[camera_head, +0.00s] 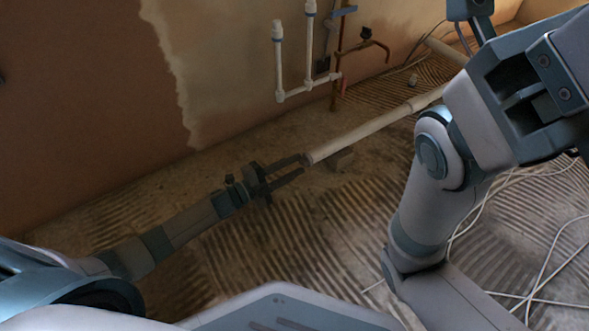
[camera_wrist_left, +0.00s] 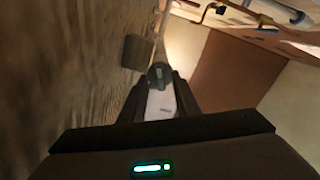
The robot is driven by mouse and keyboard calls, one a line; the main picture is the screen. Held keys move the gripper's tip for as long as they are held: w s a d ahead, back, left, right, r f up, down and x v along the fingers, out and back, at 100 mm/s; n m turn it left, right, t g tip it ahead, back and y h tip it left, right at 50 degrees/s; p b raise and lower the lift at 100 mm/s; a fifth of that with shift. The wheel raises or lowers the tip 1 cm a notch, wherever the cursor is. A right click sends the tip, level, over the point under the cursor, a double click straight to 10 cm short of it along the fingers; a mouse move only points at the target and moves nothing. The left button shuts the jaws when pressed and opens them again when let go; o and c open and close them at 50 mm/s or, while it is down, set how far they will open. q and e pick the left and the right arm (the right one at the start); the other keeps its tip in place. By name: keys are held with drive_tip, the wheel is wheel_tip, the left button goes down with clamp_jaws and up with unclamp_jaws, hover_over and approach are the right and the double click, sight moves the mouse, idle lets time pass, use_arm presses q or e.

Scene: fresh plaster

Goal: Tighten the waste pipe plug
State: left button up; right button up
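The white waste pipe (camera_head: 375,133) runs low along the wall, and its near end with the plug (camera_head: 309,159) faces my left gripper. My left gripper (camera_head: 301,164) is open, with its two dark fingers reaching toward this end. In the left wrist view the round grey plug (camera_wrist_left: 158,74) shows just ahead of and between the fingertips of the left gripper (camera_wrist_left: 160,84). I cannot tell whether the fingers touch it. A pale patch lies between the fingers. My right arm stands on the right of the head view; its gripper does not show.
A small block (camera_head: 341,160) sits under the pipe near its end. White upright pipes (camera_head: 279,65) and a copper pipe with a tap (camera_head: 366,42) stand at the wall. Loose white cables (camera_head: 545,262) lie on the ridged floor at the right.

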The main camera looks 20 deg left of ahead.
use_arm(q)
drive_tip(key=shift+w+d, duration=0.2)
drive_tip(key=shift+w, duration=0.1)
clamp_jaws()
